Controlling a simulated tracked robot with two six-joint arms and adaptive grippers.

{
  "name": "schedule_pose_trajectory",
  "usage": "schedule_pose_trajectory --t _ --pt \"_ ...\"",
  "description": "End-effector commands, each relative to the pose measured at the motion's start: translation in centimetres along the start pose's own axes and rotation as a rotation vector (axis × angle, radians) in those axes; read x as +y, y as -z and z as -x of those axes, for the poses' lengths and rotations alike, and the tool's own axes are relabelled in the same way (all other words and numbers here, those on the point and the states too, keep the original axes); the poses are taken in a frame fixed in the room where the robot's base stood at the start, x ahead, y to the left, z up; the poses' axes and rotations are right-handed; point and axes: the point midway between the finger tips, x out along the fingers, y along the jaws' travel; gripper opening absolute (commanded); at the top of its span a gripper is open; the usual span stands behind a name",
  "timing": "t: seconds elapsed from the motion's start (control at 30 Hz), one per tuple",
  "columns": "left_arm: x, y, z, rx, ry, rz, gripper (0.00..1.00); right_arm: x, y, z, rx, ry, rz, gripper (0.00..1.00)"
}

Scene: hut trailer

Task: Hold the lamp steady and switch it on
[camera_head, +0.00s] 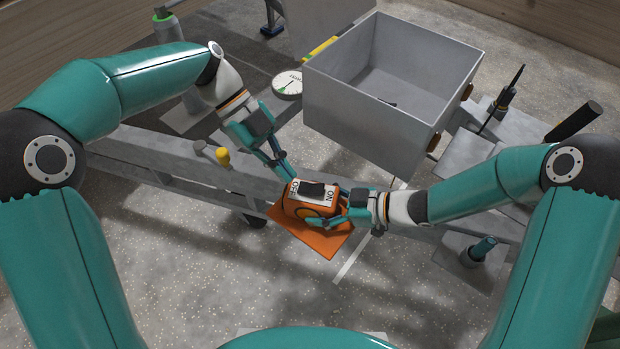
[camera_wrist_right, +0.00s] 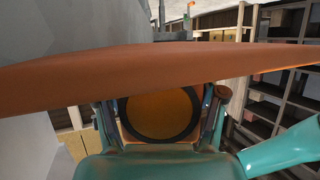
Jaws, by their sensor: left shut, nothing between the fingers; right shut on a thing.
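The lamp (camera_head: 300,209) is an orange block on an orange plate (camera_head: 325,243), in the middle of the head view. Its top has a black rocker switch (camera_head: 312,191) between white ON and OFF labels. My right gripper (camera_head: 330,217) is shut on the lamp from the right. In the right wrist view, the lamp's dark-ringed amber disc (camera_wrist_right: 162,112) sits between its fingers, and an orange slab crosses above. My left gripper (camera_head: 287,174) is shut and empty, its tips just above the OFF end of the switch. I cannot tell whether they touch it.
A large open grey box (camera_head: 390,105) stands behind the lamp. A round dial (camera_head: 288,84) is left of the box, and a yellow-handled part (camera_head: 223,156) is on the grey beam left of the lamp. Speckled floor lies in front.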

Motion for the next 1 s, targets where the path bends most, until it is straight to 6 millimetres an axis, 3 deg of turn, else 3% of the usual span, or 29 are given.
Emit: schedule_pose_trajectory --t 0.2,0.4,0.8,1.0 --pt "0.7 -2.5 3.6 0.319 0.232 0.241 0.00 0.0 -0.1 0.0 -0.003 -0.001 -0.002 0.25" --pt "0.8 -3.7 5.8 0.445 0.343 0.323 0.00 0.0 -0.1 0.0 -0.003 -0.001 -0.002 0.25" --pt "0.8 -3.7 5.9 0.458 0.354 0.330 0.00 0.0 -0.1 0.0 -0.004 0.000 -0.003 0.25" --pt "0.2 -3.2 4.8 0.458 0.352 0.329 0.00 0.0 -0.2 0.0 -0.004 0.000 -0.002 0.25"
